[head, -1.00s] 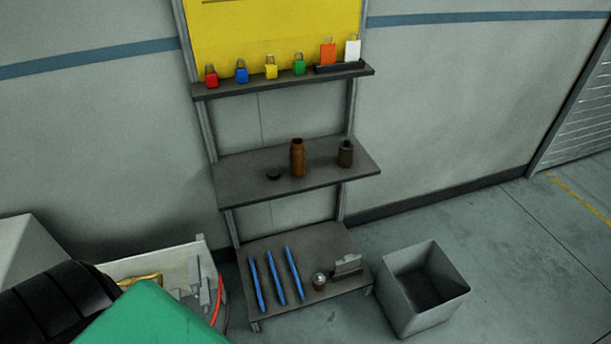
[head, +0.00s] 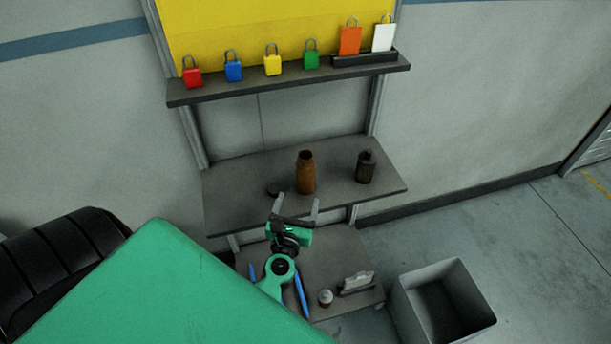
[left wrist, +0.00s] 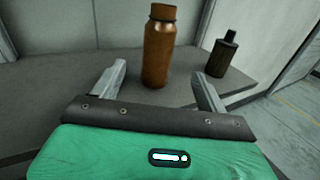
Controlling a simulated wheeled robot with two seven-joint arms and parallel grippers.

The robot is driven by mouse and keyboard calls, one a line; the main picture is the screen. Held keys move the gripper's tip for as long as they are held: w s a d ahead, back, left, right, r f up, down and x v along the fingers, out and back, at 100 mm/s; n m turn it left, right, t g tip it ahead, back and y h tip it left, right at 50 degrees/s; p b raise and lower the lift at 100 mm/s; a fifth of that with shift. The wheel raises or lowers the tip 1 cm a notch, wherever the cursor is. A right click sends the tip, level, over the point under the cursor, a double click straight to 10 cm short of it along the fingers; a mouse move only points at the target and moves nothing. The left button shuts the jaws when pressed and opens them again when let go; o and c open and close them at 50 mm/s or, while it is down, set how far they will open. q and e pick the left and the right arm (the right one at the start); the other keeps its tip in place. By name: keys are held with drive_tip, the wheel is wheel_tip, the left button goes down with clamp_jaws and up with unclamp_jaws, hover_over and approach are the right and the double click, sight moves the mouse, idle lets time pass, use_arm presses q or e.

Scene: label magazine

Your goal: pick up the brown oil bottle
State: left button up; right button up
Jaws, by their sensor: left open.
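The brown oil bottle (head: 305,174) stands upright on the middle shelf (head: 235,200) of the rack. In the left wrist view the brown bottle (left wrist: 158,52) stands beyond and between my open fingers. My left gripper (head: 297,204) is open and empty, in front of the bottle near the shelf's front edge. Its fingers (left wrist: 160,82) point toward the bottle, with a gap between them and it. My right gripper is not in view.
A darker bottle (head: 366,167) stands to the right on the same shelf; it also shows in the left wrist view (left wrist: 222,55). Padlocks (head: 233,66) line the upper shelf. A grey bin (head: 443,300) stands on the floor.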

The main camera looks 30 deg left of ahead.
sight(303, 177)
use_arm(q)
drive_tip(key=x, duration=0.2)
drive_tip(key=p+x, duration=0.1)
drive_tip(key=x, duration=0.2)
drive_tip(key=p+x, duration=0.1)
drive_tip(key=x, duration=0.1)
drive_tip(key=shift+w+a+r, duration=0.2)
drive_tip(key=shift+r, duration=0.05)
drive_tip(key=shift+w+a, duration=0.15)
drive_tip(key=shift+w, duration=0.2)
drive_tip(key=shift+w+a+f, duration=0.15)
drive_tip(key=shift+w, duration=0.25)
drive_tip(key=x, duration=0.2)
drive_tip(key=p+x, duration=0.1)
drive_tip(key=x, duration=0.1)
drive_tip(key=shift+w+f, duration=0.1)
drive_tip(key=shift+f, duration=0.1)
drive_tip(key=shift+w+a, duration=0.1)
drive_tip(key=shift+w, duration=0.2)
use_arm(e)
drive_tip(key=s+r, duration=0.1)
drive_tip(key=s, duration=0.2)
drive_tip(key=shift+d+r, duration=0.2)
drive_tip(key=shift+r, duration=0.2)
